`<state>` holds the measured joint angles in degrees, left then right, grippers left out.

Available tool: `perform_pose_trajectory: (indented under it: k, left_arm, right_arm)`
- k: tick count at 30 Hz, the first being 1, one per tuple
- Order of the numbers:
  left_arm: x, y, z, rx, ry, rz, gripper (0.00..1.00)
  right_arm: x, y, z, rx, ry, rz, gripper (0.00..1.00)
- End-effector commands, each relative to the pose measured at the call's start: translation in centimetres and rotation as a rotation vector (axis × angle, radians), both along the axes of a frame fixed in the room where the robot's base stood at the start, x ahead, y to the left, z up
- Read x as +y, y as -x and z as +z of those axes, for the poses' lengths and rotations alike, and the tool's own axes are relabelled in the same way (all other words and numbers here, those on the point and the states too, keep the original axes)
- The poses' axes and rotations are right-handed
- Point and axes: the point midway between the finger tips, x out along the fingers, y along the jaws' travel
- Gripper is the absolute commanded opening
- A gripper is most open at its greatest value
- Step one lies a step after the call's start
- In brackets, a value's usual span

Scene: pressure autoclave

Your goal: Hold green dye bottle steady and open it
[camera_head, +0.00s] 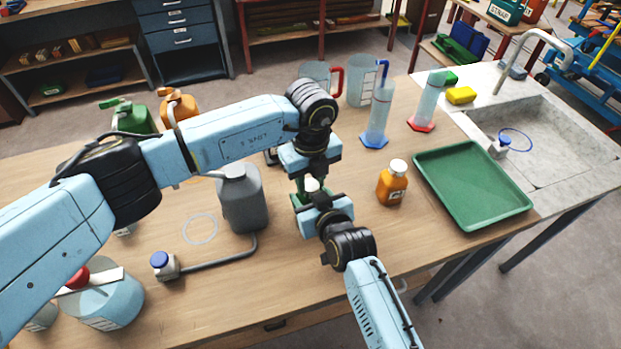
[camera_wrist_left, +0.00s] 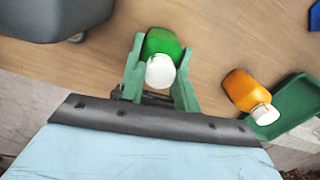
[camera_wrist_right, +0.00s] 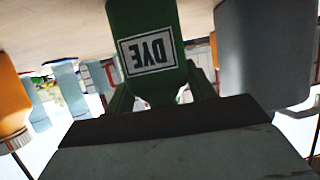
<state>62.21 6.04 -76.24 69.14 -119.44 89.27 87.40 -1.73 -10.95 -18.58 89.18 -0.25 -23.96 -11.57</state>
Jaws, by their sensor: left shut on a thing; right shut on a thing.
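The green dye bottle (camera_wrist_right: 150,20) stands on the table and is mostly hidden by my grippers in the head view. Its white cap (camera_head: 312,184) shows between the grippers and appears seated on the bottle. In the left wrist view the cap (camera_wrist_left: 160,72) and green body (camera_wrist_left: 161,44) lie between the fingers of my left gripper (camera_head: 305,178), which reaches in from above. My right gripper (camera_head: 313,197) comes from the near side, with its fingers around the bottle's narrowing upper part, below the DYE label (camera_wrist_right: 147,55) in the upside-down right wrist view. The exact finger contacts are hidden.
A grey jug (camera_head: 243,200) stands close left of the bottle, an orange bottle (camera_head: 392,184) to the right. Beyond are a green tray (camera_head: 475,190), a measuring cylinder (camera_head: 379,112) and a red-handled beaker (camera_head: 318,72). The table front near my right arm is mostly clear.

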Motion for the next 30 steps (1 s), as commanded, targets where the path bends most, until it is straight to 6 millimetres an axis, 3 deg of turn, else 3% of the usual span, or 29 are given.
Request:
perform_pose_trajectory:
  k: [9, 15, 20, 30]
  left_arm:
    - [0.00, 0.03, -0.01, 0.001, 0.000, 0.634, 0.04]
    - [-0.03, 0.00, 0.05, 0.001, 0.001, 0.950, 0.04]
    - [0.00, -0.01, 0.05, -0.001, -0.001, 1.049, 0.04]
    - [0.00, -0.01, 0.05, -0.001, -0.001, 1.050, 0.04]
  right_arm:
    - [-0.06, 0.02, -0.09, 0.002, 0.001, -0.001, 0.00]
    - [-0.06, 0.02, -0.09, 0.002, 0.001, -0.001, 0.00]
    - [-0.06, 0.02, -0.09, 0.002, 0.001, -0.001, 0.00]
    - [-0.06, 0.03, -0.09, 0.002, 0.001, -0.001, 0.00]
